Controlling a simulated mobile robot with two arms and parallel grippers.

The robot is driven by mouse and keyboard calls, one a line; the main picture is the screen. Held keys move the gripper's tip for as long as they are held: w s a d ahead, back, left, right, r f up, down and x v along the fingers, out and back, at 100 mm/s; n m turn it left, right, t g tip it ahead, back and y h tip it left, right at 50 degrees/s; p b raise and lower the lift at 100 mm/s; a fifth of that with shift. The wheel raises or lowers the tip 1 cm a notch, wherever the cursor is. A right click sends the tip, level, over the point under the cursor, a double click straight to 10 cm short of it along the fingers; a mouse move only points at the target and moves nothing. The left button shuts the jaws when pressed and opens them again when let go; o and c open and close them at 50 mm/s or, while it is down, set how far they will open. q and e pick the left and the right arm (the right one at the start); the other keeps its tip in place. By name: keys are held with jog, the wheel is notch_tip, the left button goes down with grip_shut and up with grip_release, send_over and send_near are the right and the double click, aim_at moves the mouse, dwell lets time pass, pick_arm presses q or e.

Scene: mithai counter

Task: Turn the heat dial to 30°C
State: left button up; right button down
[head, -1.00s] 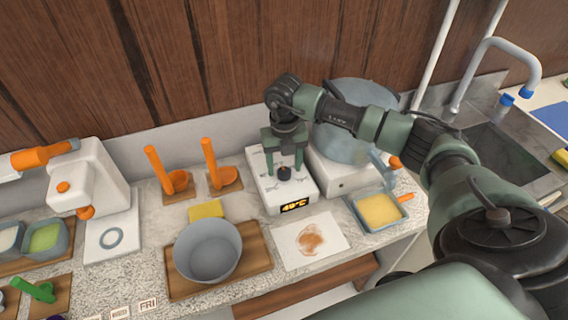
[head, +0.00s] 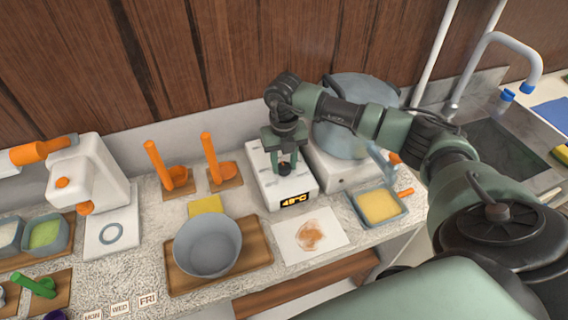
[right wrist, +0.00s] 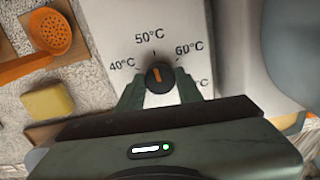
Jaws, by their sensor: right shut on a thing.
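The heat dial (head: 285,169) is a small black knob on top of a white heater box (head: 268,190) whose front display (head: 295,200) reads about 49°C in orange digits. My right gripper (head: 284,158) reaches down from above and is shut on the dial. In the right wrist view the dial (right wrist: 159,77) sits between the two green fingertips (right wrist: 160,92). Its orange pointer points up, slightly left, close to the 50°C mark. The 40°C and 60°C marks show on either side; another mark at the lower right is partly hidden by a finger. My left gripper is not in view.
A hot plate with a large grey pan (head: 345,130) stands right of the heater. A yellow-filled tray (head: 357,203) and a stained white sheet (head: 290,250) lie in front. A grey bowl (head: 207,247) and orange ladles (head: 213,160) are left. The sink (head: 490,150) is far right.

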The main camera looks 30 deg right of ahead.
jog(key=n+b, duration=0.4)
jog(key=shift+w+f+n+b, duration=0.1)
jog(key=shift+f+n+b, duration=0.1)
jog(key=shift+n+b, duration=0.15)
jog(key=n+b, duration=0.4)
jog(key=n, duration=0.2)
jog(key=shift+r+n+b, duration=0.1)
jog(key=shift+n+b, duration=0.15)
jog(key=shift+b, duration=0.1)
jog(key=n+b, duration=0.3)
jog(key=n, duration=0.3)
jog(key=shift+b, duration=0.3)
jog(key=n+b, duration=0.1)
jog(key=n, duration=0.2)
jog(key=shift+r+n, duration=0.1)
jog(key=shift+n, duration=0.2)
jog(key=shift+r+n+b, duration=0.1)
jog(key=shift+n+b, duration=0.5)
jog(key=shift+n, duration=0.6)
jog(key=c, duration=0.9)
grip_release()
jog(key=shift+c, duration=0.2)
